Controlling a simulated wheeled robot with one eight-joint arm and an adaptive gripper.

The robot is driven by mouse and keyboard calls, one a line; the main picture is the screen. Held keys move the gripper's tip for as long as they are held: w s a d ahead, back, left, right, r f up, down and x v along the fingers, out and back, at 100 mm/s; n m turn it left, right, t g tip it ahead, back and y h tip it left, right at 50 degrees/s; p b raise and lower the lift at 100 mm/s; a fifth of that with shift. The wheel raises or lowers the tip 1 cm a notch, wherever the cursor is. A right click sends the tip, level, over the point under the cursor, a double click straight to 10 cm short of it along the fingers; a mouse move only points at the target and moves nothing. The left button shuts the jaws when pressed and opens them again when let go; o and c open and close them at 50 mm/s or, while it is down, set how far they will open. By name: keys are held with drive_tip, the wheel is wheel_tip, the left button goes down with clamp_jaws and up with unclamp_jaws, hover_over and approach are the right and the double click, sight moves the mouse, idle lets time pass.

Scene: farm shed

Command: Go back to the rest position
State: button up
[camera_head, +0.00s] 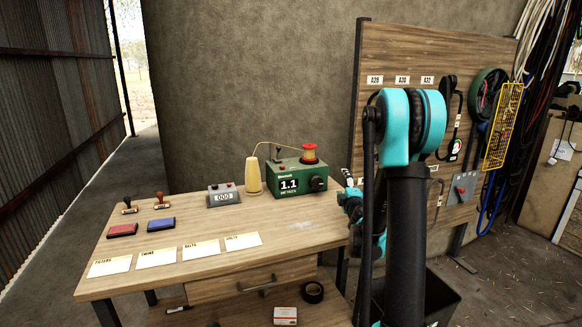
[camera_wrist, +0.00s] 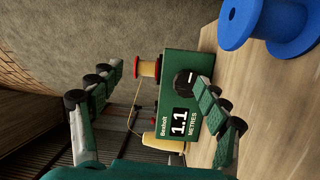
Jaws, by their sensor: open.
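My gripper (camera_wrist: 158,84) is open and empty in the wrist view, its fingers spread apart on the left and right. In the head view only part of my gripper (camera_head: 352,203) shows, behind my arm at the right end of the workbench (camera_head: 215,272). Beyond the fingers in the wrist view is a green metering box (camera_wrist: 180,92) reading 1.1 metres, apart from them as far as I can tell. A blue spool (camera_wrist: 262,28) is at the upper right of the wrist view; I cannot find it in the head view.
The green box (camera_head: 297,178) bears a red-ended spool (camera_head: 309,153). A cream cone (camera_head: 254,176), a grey counter (camera_head: 223,195), two stamps, ink pads and several labelled cards lie left on the bench. A tool board (camera_head: 400,52) stands behind my arm. A dark bin (camera_head: 440,300) is below.

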drive_tip(key=s+d+f+m+g+h, duration=0.1)
drive_tip(key=s+d+m+g+h, duration=0.45)
drive_tip(key=s+m, duration=0.7)
drive_tip(key=s+a+f+m+g+y, duration=0.1)
drive_tip(key=s+a+f+g, duration=0.2)
drive_tip(key=s, duration=0.6)
drive_tip(key=s+a+f+m+g+y, duration=0.2)
drive_tip(key=s+f, duration=0.4)
drive_tip(key=s, duration=0.4)
drive_tip(key=s+a+f+m+g+y, duration=0.1)
drive_tip(key=s+a+f+g, duration=0.3)
drive_tip(key=s, duration=0.6)
drive_tip(key=shift+a+f, duration=0.3)
drive_tip(key=shift+f, duration=0.3)
drive_tip(key=shift+m+y, duration=0.25)
